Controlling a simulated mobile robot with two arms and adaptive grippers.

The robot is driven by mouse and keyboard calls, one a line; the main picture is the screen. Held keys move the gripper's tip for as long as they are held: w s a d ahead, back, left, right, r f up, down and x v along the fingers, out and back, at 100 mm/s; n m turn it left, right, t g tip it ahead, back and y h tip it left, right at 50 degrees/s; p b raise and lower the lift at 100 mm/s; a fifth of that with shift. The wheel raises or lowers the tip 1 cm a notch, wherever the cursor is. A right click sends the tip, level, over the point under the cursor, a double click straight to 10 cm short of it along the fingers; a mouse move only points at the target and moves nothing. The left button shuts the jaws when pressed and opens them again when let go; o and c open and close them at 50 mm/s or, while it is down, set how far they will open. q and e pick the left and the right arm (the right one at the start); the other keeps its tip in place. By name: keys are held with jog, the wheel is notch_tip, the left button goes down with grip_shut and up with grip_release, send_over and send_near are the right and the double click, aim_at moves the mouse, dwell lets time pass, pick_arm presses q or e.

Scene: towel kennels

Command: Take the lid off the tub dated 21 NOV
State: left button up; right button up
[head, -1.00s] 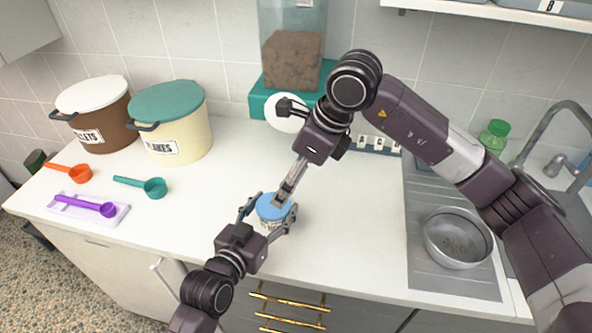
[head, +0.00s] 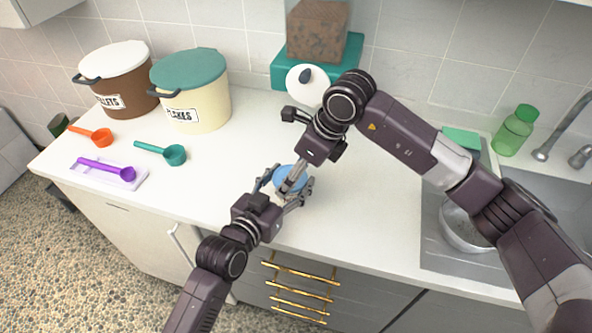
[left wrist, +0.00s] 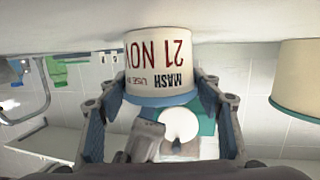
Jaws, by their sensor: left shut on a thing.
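The tub dated 21 NOV shows in the left wrist view (left wrist: 158,60), upside down in that picture, with red date print and the word MASH. Its blue lid (head: 287,181) is seated on it in both views. My left gripper (left wrist: 163,92) is shut around the tub, one finger on each side just below the lid. My right gripper (head: 294,182) points down at the lid, its fingers over the lid's top. A grey part of it (left wrist: 146,140) is close to the lid in the left wrist view. Whether it grips the lid is unclear.
A brown PELLETS bin (head: 122,92) and a cream FLAKES bin (head: 205,105) stand at the back left. Orange (head: 98,136), teal (head: 172,154) and purple (head: 118,171) scoops lie before them. A metal bowl (head: 459,232) is by the sink. Counter right of the tub is clear.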

pick_arm(q)
jog(key=shift+r, duration=0.1)
pick_arm(e)
jog(key=c, duration=1.2)
jog(key=shift+o, duration=0.2)
jog(key=shift+r, duration=0.15)
jog(key=shift+r, duration=0.35)
jog(key=shift+c, duration=1.1)
jog(key=shift+r, duration=0.2)
grip_shut()
jog(key=shift+r, duration=0.35)
jog(key=shift+r+t+h, duration=0.3)
jog(key=shift+r+t, duration=0.1)
jog(key=shift+t, duration=0.3)
